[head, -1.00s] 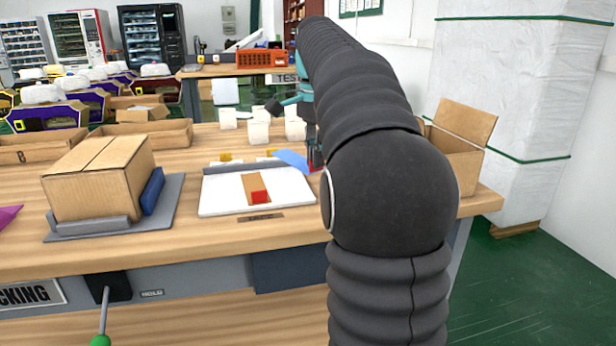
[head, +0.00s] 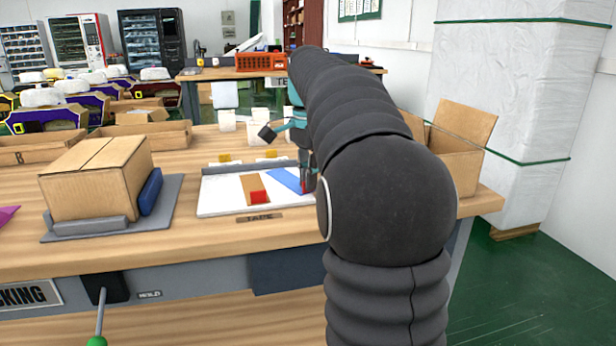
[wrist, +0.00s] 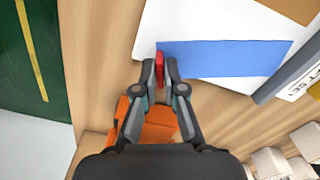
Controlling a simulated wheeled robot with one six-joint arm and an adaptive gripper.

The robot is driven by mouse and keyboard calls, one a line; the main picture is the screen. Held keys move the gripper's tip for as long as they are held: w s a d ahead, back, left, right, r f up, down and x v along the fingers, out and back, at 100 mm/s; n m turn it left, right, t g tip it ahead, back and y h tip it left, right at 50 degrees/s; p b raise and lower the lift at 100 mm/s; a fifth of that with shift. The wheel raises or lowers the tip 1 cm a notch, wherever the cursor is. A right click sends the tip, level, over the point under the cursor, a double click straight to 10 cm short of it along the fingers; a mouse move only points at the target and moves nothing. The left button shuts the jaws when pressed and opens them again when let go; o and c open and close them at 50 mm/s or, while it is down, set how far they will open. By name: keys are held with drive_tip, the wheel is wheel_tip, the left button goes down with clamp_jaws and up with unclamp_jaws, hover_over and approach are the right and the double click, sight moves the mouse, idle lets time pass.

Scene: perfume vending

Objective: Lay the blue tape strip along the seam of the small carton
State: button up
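The small carton (head: 92,188) sits closed on a grey fixture (head: 168,196) at the left of the bench, its seam running along the top. The blue tape strip (head: 287,180) is over the right part of the white board (head: 217,197); I cannot tell whether it lies flat on it. In the wrist view the strip (wrist: 225,58) stretches right from its red end tab (wrist: 160,66). My gripper (wrist: 160,68) has its fingertips close on both sides of that tab and looks shut on it. In the head view my arm partly hides the gripper (head: 307,182).
A brown strip with a red tab (head: 256,189) lies on the board beside the blue one. A blue block (head: 151,192) stands against the carton's right side. An open box (head: 455,150) is at the right, behind my arm. White blocks (head: 228,120) stand behind the board.

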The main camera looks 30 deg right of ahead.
drive_tip(key=shift+o, duration=1.2)
wheel_tip(320, 180, up, 12)
drive_tip(key=p, duration=0.1)
drive_tip(key=shift+r, duration=0.2)
drive_tip(key=s+a+f+n+t, duration=0.2)
drive_tip(key=s+a+f+n, duration=0.6)
drive_tip(key=s+f, duration=0.3)
drive_tip(key=s+a+f+n+t, duration=0.3)
drive_tip(key=s+a+f+n, duration=0.5)
drive_tip(key=f, duration=0.6)
drive_tip(key=s+a, duration=0.2)
drive_tip(key=s, duration=0.1)
drive_tip(key=shift+s+n+t, duration=0.25)
drive_tip(key=shift+n+t, duration=0.05)
drive_tip(key=shift+n, duration=0.1)
